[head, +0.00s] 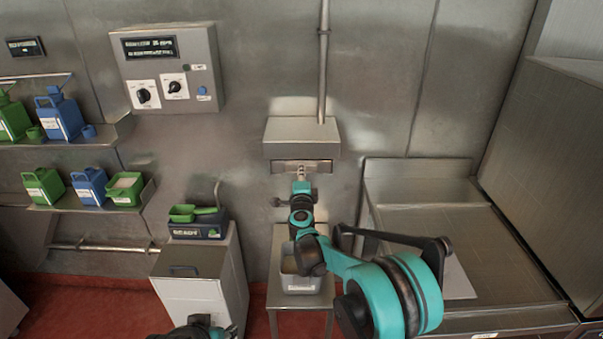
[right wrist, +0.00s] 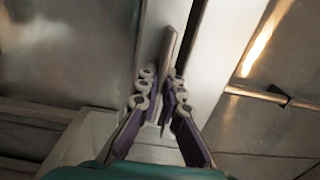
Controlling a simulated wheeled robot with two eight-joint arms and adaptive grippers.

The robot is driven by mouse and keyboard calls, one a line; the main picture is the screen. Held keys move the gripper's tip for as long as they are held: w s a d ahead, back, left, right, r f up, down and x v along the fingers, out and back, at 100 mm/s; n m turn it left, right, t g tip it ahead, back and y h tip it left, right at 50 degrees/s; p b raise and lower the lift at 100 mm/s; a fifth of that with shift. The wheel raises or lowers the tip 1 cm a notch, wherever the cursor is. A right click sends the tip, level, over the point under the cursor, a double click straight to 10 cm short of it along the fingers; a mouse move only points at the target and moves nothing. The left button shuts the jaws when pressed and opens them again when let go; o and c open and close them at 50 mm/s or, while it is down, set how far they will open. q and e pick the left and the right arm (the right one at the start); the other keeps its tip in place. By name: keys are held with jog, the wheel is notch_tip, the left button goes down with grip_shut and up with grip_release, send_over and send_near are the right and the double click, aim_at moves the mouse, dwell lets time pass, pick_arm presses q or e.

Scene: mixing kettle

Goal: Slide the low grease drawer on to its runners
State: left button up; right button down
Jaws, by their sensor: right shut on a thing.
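The low grease drawer (head: 318,165) shows as a narrow metal front directly under the steel box (head: 300,135) on the back wall. My right gripper (head: 301,172) reaches up to the middle of this front. In the right wrist view my right gripper (right wrist: 160,98) is shut on a thin upright metal piece (right wrist: 169,48), which looks like the drawer's handle. The runners are hidden, and I cannot tell how far the drawer sits in the box. My left gripper (head: 210,325) shows only partly at the bottom edge; its fingers are unclear.
A grey bin (head: 301,284) stands on a small steel table below the box. A steel sink counter (head: 440,235) is on the right. Shelves with green and blue jugs (head: 90,185) are further left.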

jog(key=shift+w, duration=0.1)
dwell(0.3)
jog(key=c, duration=1.1)
grip_release()
jog(key=shift+c, duration=0.2)
jog(key=s, duration=0.7)
jog(key=shift+b, duration=0.3)
